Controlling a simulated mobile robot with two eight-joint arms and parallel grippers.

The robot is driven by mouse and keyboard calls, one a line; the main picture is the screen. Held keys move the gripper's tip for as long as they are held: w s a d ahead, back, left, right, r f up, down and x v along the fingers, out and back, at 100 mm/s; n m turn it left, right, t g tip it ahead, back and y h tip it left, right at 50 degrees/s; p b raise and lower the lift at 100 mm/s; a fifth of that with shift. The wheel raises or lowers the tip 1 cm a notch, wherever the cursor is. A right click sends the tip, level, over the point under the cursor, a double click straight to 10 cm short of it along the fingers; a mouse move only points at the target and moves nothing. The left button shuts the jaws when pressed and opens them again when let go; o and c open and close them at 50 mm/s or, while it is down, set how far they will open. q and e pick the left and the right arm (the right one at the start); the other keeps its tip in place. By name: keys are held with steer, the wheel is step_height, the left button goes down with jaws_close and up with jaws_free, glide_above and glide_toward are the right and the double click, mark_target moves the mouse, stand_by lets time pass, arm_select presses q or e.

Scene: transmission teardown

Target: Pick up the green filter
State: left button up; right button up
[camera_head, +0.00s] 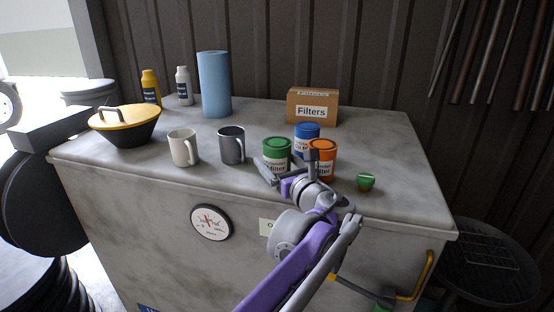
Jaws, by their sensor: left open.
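The green filter (276,149) is an upright can with a green top and a white label, standing near the front of the grey worktop. My left gripper (288,163) is open at its front. One finger lies low at the can's front left, the other rises by its right side, in front of the orange filter. The green filter appears to stand between or just behind the fingers; contact cannot be told. The can's lower part is partly hidden by the gripper. My right gripper is not in view.
The orange filter (325,146) and blue filter (307,130) stand close on the right and behind. A dark mug (232,146) and white mug (183,148) stand left. A small green-topped item (366,181) is right. A Filters box (313,107) is behind. The worktop's (402,190) right side is mostly clear.

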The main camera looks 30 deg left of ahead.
mark_target(277, 142)
arm_select(q)
steer(key=c, duration=1.4)
step_height(277, 142, up, 10)
steer(key=shift+r+p, duration=0.1)
steer(key=shift+p, duration=0.55)
